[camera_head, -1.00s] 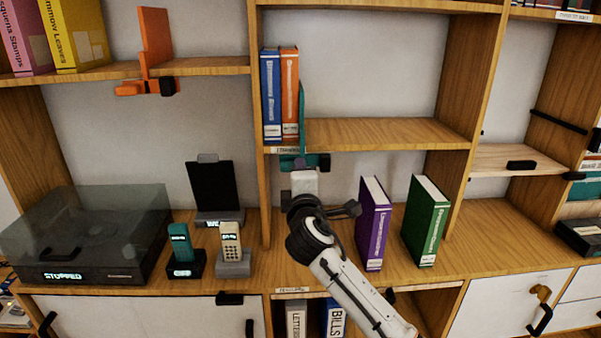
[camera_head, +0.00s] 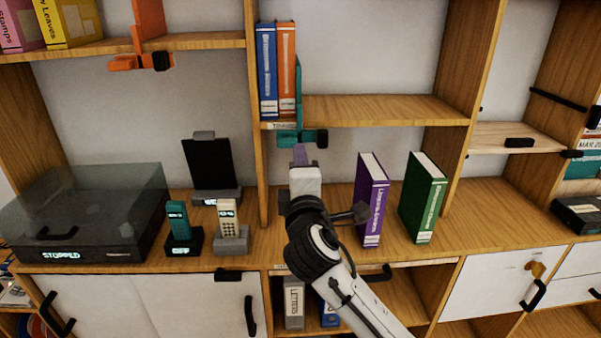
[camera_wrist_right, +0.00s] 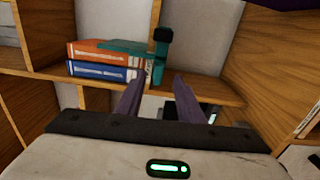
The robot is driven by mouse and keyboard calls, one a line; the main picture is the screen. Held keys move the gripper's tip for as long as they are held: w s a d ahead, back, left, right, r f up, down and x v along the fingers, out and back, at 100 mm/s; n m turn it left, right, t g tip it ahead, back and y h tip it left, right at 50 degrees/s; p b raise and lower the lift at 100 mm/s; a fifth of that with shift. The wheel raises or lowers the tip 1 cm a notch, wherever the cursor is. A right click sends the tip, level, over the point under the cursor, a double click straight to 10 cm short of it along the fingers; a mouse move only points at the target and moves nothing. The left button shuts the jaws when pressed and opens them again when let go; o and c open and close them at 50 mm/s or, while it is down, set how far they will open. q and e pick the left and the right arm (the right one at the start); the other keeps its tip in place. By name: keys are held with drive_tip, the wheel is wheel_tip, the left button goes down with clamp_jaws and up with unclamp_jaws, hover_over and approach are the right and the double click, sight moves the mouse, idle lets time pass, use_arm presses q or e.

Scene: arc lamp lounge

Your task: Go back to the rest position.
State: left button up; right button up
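My right arm comes in from the lower right of the head view. Its gripper (camera_head: 303,155) is in front of the shelf unit, just below the teal bookend (camera_head: 298,105). In the right wrist view, the two purple fingers of the right gripper (camera_wrist_right: 158,80) are spread apart with nothing between them. The teal bookend (camera_wrist_right: 157,62) shows beyond them against the books. My left gripper is in neither view.
A blue book (camera_head: 267,70) and an orange book (camera_head: 286,70) stand beside the bookend. A purple book (camera_head: 371,200) and a green book (camera_head: 423,198) stand right of my arm. Two handsets, a teal one (camera_head: 178,220) and a beige one (camera_head: 228,216), stand to the left.

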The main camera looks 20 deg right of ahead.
drive_tip(key=shift+v, duration=1.15)
drive_tip(key=s+a+f+m+g+y, duration=0.1)
drive_tip(key=s+f+g+y, duration=0.15)
drive_tip(key=f, duration=0.55)
drive_tip(key=s+a+f+m+g+y, duration=0.15)
drive_tip(key=s+f, duration=0.25)
drive_tip(key=f, duration=0.5)
drive_tip(key=s+f+m+g+y, duration=0.1)
drive_tip(key=s+f+m, duration=0.15)
drive_tip(key=f, duration=0.55)
drive_tip(key=s+f+m+g+y, duration=0.1)
drive_tip(key=s+f+m, duration=0.3)
drive_tip(key=s+f, duration=0.4)
drive_tip(key=s+f+m+g+y, duration=0.1)
drive_tip(key=s+f+m, duration=0.3)
drive_tip(key=s+f, duration=0.5)
drive_tip(key=s+g, duration=0.1)
drive_tip(key=s, duration=0.5)
drive_tip(key=shift+s+a+g, duration=0.2)
drive_tip(key=shift+a+g, duration=0.2)
